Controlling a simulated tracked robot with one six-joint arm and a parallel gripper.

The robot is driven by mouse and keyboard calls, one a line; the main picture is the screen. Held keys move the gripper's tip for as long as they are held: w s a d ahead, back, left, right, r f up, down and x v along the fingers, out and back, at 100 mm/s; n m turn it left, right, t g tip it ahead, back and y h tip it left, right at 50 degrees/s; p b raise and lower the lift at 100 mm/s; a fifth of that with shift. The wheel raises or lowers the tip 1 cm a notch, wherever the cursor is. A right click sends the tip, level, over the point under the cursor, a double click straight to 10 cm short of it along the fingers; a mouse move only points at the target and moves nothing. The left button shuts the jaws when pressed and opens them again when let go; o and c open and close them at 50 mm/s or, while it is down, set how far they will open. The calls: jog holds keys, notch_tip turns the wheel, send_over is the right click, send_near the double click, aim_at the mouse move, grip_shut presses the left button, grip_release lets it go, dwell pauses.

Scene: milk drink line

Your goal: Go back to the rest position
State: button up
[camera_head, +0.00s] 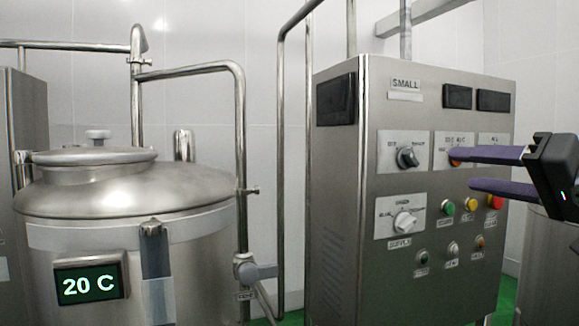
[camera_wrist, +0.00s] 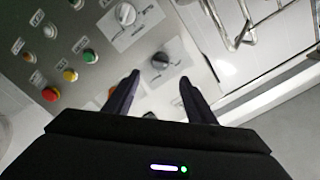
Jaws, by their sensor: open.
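My gripper (camera_head: 462,170) is at the right of the head view, its two purple fingers spread apart and pointing left, in front of the control panel (camera_head: 385,270). Nothing shows between the fingers. The upper finger covers part of the area around an orange-lit knob (camera_head: 455,162). In the wrist view my gripper (camera_wrist: 158,78) is open and empty, with a dark rotary knob (camera_wrist: 160,61) seen beyond and between the fingertips. The same dark knob (camera_head: 407,157) is left of the fingers in the head view. I cannot tell whether a finger touches the panel.
A steel tank (camera_head: 120,190) with a "20 C" display (camera_head: 90,284) stands at the left. Steel pipes (camera_head: 241,120) run between it and the panel cabinet. The panel carries a white knob (camera_head: 404,222), green (camera_head: 447,208), yellow (camera_head: 471,205) and red (camera_head: 495,202) buttons, and small switches.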

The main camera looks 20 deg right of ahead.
jog(key=shift+s, duration=0.3)
